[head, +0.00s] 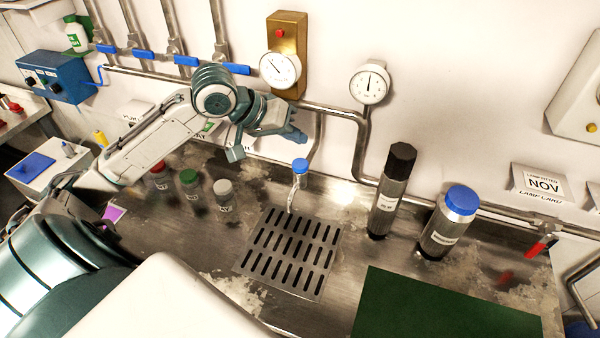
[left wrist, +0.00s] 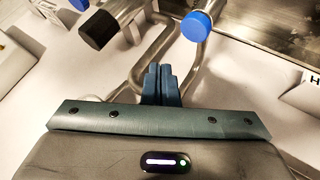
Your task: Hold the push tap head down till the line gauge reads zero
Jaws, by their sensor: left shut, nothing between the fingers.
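The push tap head (head: 300,166) is a blue cap on a thin steel tap beside the drain grate. It also shows in the left wrist view (left wrist: 196,26), beyond and right of my fingers. My left gripper (head: 297,136) is shut and empty, just above the tap head in the head view and apart from it in the wrist view; its fingertips also show there (left wrist: 161,68). A round white gauge (head: 370,84) on the wall pipe has its needle pointing roughly up. Another gauge (head: 280,70) sits on a brass plate; its figures are too small to read. My right gripper is out of view.
A drain grate (head: 288,252) lies in the steel counter. A black-capped cylinder (head: 391,190) and a blue-capped bottle (head: 448,222) stand right of the tap. Several small jars (head: 190,186) stand left. A wall pipe (head: 362,150) runs behind. A green mat (head: 440,305) lies in front.

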